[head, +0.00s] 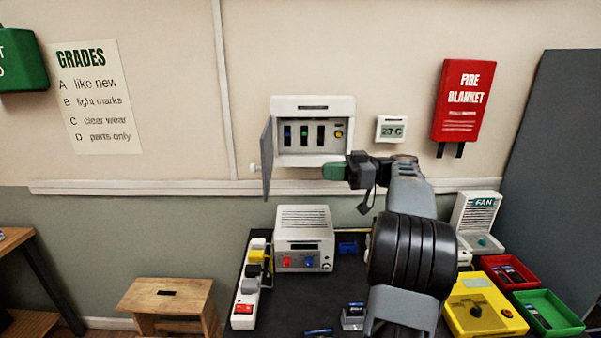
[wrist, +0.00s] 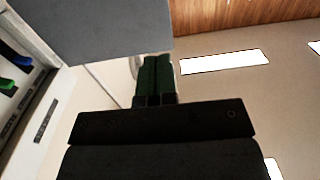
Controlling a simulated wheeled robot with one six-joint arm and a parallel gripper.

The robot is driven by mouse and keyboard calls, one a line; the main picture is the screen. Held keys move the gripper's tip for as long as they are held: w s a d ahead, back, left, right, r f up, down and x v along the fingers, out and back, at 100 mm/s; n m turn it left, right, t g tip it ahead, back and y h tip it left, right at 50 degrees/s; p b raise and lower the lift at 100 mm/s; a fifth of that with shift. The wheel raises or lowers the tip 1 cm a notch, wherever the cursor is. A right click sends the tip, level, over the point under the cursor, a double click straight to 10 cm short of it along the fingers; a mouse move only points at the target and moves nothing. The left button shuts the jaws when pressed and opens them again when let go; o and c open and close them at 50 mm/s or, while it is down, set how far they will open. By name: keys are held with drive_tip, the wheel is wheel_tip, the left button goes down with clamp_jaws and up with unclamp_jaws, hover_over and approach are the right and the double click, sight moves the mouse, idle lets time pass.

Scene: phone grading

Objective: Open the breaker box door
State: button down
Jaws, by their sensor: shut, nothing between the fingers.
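The white breaker box (head: 312,103) is on the wall in the head view. Its grey door (head: 267,160) is swung open to the left on its left side, showing several breakers and a yellow button inside. My gripper (head: 334,172) is in front of the box's lower right edge, with its green fingers closed together and empty. In the wrist view my gripper (wrist: 155,75) points toward the grey door (wrist: 95,25), which fills the top left. I cannot tell whether the fingertips touch it. Part of the box interior with breakers (wrist: 12,70) shows at the left.
Below, the dark bench holds a white power supply (head: 304,225), a power strip (head: 246,285), a yellow box (head: 482,308), and red (head: 510,262) and green (head: 560,322) trays.

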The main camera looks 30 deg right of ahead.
sight(266, 172)
drive_tip(key=p+x, duration=0.1)
drive_tip(key=x, duration=0.4)
drive_tip(key=p+x, duration=0.1)
drive_tip(key=x, duration=0.5)
drive_tip(key=shift+a+r, duration=0.2)
drive_tip(key=shift+a, duration=0.1)
drive_tip(key=shift+p+x, duration=0.45)
drive_tip(key=shift+x, duration=0.45)
drive_tip(key=shift+f, duration=0.15)
